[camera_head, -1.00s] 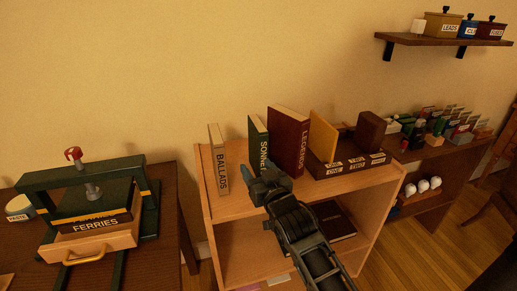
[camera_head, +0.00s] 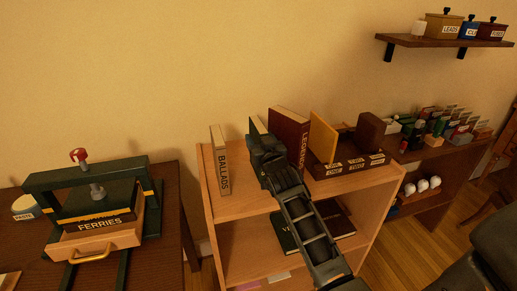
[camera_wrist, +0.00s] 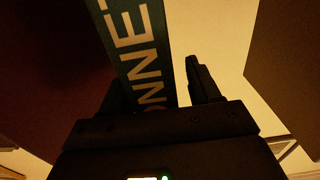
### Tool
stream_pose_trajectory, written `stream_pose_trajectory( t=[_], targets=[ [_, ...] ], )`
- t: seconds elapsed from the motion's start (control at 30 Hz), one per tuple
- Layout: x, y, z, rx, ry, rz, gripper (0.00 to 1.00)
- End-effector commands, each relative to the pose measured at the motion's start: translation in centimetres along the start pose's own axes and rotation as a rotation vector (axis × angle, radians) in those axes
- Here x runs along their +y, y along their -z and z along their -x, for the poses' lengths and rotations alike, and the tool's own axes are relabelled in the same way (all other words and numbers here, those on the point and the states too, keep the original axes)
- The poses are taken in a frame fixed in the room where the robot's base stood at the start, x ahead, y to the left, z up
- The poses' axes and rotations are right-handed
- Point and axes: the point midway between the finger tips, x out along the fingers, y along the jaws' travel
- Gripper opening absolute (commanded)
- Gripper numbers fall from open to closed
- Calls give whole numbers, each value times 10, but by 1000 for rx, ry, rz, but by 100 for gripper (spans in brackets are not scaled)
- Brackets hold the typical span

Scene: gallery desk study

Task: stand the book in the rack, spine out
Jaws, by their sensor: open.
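The green book lettered SONNETS (camera_head: 258,125) stands upright on the top of the light wooden bookcase (camera_head: 232,207). My gripper (camera_head: 257,144) is open at its spine and covers most of it in the head view. In the wrist view the book (camera_wrist: 138,42) rises between the two fingers of my gripper (camera_wrist: 160,90), with a gap on the right; whether the left finger touches it I cannot tell. The dark brown rack (camera_head: 347,172), with small labels on its front, sits at the right of the bookcase top. A yellow upright panel or book (camera_head: 323,137) stands at its left part.
The BALLADS book (camera_head: 221,165) stands left of SONNETS, and the dark red LEGENDS book (camera_head: 290,135) close on its right. A brown block (camera_head: 370,132) stands at the rack's right. Dark books (camera_head: 336,221) lie on the lower shelf. A press (camera_head: 95,200) stands on the left table.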

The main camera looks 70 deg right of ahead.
Motion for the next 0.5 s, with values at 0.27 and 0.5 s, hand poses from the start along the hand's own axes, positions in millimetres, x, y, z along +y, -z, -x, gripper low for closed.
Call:
stream_pose_trajectory(
  t=[0.27, 0.5],
  targets=[
    [0, 0, 0, 0, 0, 0, 56],
    [0, 0, 0, 0, 0, 0, 33]
  ],
)
